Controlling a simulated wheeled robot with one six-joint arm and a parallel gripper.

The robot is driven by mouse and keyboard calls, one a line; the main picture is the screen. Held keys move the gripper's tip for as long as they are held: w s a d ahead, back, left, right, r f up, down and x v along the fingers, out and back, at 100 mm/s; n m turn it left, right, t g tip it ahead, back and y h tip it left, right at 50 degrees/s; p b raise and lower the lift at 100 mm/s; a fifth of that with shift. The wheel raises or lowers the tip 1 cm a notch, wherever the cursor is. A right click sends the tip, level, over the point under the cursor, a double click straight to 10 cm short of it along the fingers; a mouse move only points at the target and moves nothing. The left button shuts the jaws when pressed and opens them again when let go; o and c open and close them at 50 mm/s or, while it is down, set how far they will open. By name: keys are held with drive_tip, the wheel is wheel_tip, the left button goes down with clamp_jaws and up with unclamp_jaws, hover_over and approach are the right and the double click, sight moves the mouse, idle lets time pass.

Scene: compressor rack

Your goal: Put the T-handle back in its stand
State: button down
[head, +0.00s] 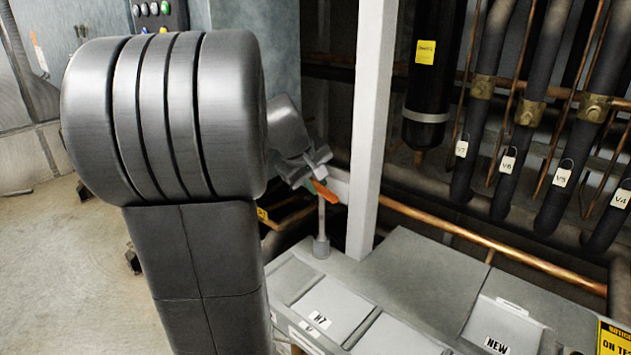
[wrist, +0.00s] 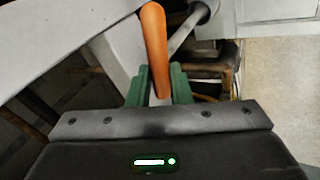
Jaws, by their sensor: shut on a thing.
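The T-handle has an orange grip (head: 325,191) and a thin grey shaft that hangs roughly upright below it in the head view. My gripper (head: 311,172) is shut on the orange grip. In the wrist view, the orange grip (wrist: 154,40) runs up from between the green finger pads of my gripper (wrist: 158,88), and a grey shaft runs to the upper right. At the shaft's foot is a thicker grey cylinder (head: 321,248), just over or on the grey bench top. I cannot tell whether it is the tool's end or the stand.
A white post (head: 371,130) stands close to the right of my gripper. Labelled lidded bins (head: 331,307) fill the bench front. A copper pipe (head: 480,247) runs behind the bench. Dark pipes with tags (head: 490,100) stand at the right. Bare bench top (head: 415,270) lies right of the post.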

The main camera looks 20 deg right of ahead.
drive_tip(key=shift+f+b, duration=0.7)
drive_tip(key=shift+f, duration=0.65)
drive_tip(key=c, duration=1.2)
unclamp_jaws()
drive_tip(key=shift+c, duration=0.2)
drive_tip(key=shift+a, duration=0.1)
drive_tip(key=v, duration=1.4)
drive_tip(key=shift+b, duration=0.35)
drive_tip(key=shift+d, duration=0.2)
